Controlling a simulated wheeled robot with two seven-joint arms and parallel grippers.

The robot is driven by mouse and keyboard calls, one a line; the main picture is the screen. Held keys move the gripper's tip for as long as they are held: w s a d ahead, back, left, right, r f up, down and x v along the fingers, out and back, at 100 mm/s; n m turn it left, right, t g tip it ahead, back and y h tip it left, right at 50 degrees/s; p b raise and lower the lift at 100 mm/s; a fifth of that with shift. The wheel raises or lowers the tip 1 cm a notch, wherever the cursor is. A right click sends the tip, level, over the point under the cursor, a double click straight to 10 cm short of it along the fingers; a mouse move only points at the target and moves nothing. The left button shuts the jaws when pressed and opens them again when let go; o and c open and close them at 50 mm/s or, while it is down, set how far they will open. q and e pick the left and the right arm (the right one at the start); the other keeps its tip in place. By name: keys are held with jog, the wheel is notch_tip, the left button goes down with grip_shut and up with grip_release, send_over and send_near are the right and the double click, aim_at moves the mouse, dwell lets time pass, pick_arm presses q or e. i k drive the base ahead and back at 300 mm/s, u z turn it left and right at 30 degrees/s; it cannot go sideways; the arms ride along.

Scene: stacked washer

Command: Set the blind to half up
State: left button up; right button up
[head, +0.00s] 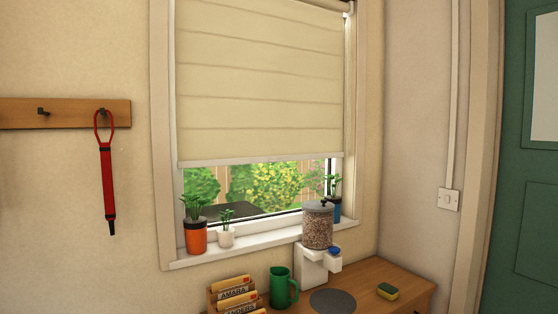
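A cream blind (260,85) hangs in the window in the head view. Its pale bottom bar (260,160) sits well down the window, so the blind covers most of the glass. Garden greenery shows through the gap below. A thin chain or cord (348,85) seems to run down the right side of the blind from a bracket (348,7) at the top right; its lower end is hard to make out. Neither of my grippers is in view.
The sill (260,238) holds an orange pot (195,237), a white pot (226,237) and a blue pot (334,210).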

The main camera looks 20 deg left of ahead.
aim_at(196, 148)
jog(key=z, duration=0.4)
jog(key=i, duration=0.45)
jog(key=z, duration=0.8)
jog(key=i, duration=1)
jog(key=u, duration=0.9)
jog(key=i, duration=0.65)
jog(key=u, duration=0.75)
